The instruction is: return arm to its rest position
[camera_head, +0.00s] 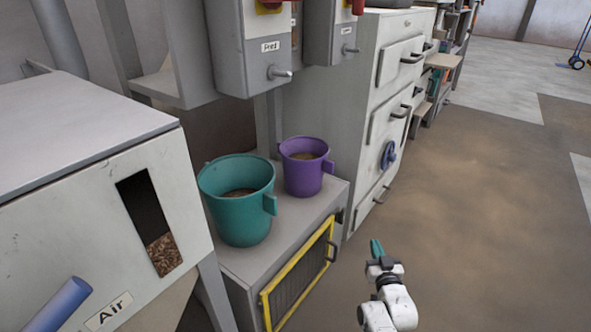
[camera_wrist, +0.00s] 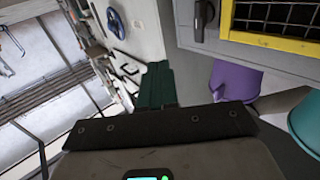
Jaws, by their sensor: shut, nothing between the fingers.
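My gripper (camera_head: 376,249) is low at the right of centre in the head view, over the brown floor and apart from the grey cabinet. Its green fingers are shut with nothing between them. They also show shut in the wrist view (camera_wrist: 156,84), pointing up the picture. My white arm (camera_head: 392,303) reaches up from the bottom edge of the head view, and its lower part is out of the picture.
A teal bucket (camera_head: 236,223) and a purple bucket (camera_head: 305,174), both with brown contents, stand on the grey cabinet (camera_head: 225,262) with a yellow-framed door (camera_head: 300,277). A white drawer unit (camera_head: 362,110) stands behind. Open floor (camera_head: 480,220) lies to the right.

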